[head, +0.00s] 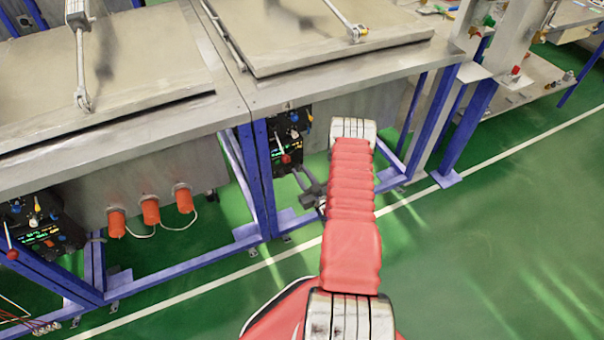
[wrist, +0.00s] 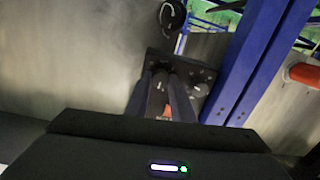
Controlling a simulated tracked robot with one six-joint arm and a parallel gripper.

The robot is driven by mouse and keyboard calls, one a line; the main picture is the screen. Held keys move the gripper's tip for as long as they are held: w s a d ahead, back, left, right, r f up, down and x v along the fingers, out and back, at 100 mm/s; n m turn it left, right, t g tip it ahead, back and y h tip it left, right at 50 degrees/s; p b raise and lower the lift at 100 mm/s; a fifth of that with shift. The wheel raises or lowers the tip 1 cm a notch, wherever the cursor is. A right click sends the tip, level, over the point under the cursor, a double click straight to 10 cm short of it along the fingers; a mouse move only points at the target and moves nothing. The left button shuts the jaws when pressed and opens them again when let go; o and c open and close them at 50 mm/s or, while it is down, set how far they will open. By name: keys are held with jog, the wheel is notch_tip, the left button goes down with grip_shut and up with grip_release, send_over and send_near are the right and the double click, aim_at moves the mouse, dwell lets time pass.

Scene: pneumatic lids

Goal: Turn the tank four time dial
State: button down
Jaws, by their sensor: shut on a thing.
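The tank four control panel (head: 277,132) is a dark box with a small 4 above it, below the tank's front edge in the head view. It carries blue and black knobs, a red-tipped lever (head: 286,158) and a lit display. In the wrist view the panel (wrist: 208,76) is dark and tilted. My gripper (head: 296,172) reaches the panel's lower right in the head view. In the wrist view its two fingers (wrist: 164,76) are closed around a dark knob at the panel. The fingers hide most of that knob, and I cannot read its label.
A second panel (head: 40,225) with a green display is at the lower left. Orange plugs (head: 151,210) stick out of the neighbouring tank. A blue frame post (head: 262,180) stands close left of the panel. The green floor (head: 480,240) at right is clear.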

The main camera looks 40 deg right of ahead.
jog(key=c, duration=1.9)
grip_release()
jog(key=shift+s+f, duration=0.1)
jog(key=shift+f, duration=0.05)
jog(key=o, duration=0.4)
jog(key=shift+c, duration=0.2)
jog(key=v, duration=1.3)
jog(key=shift+s, duration=0.35)
jog(key=shift+a, duration=0.1)
